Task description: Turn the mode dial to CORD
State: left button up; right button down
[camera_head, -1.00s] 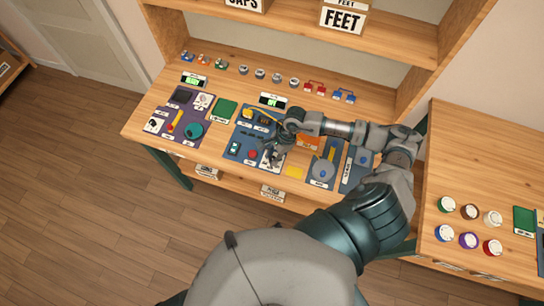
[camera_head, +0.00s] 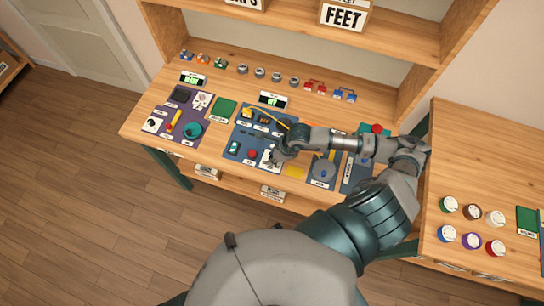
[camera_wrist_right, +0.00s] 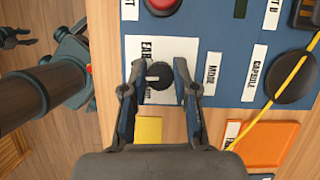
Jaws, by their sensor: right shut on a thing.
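The mode dial (camera_wrist_right: 159,76) is a small black knob with a white pointer mark on a white plate. The MODE label (camera_wrist_right: 212,72) is beside it. EAR can be read on the plate; its lower lettering is partly hidden by the knob and fingers. In the right wrist view my right gripper (camera_wrist_right: 157,80) has one finger on each side of the knob and is shut on it. In the head view the right gripper (camera_head: 272,159) is over the front of the middle blue panel (camera_head: 237,137) and hides the dial. Dark finger-like parts (camera_wrist_right: 17,38), perhaps my left gripper, show far left, too small to judge.
A red button (camera_wrist_right: 162,4) and a black round piece with a yellow cord (camera_wrist_right: 291,78) are near the dial. A purple panel (camera_head: 160,113) is to the left.

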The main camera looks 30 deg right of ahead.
jog(key=shift+d+m, duration=0.15)
jog(key=shift+m, duration=0.35)
jog(key=shift+f, duration=0.1)
jog(key=c, duration=0.9)
grip_release()
jog(key=shift+s, duration=0.1)
jog(key=shift+d, duration=0.15)
jog(key=v, duration=1.2)
jog(key=shift+s, duration=0.1)
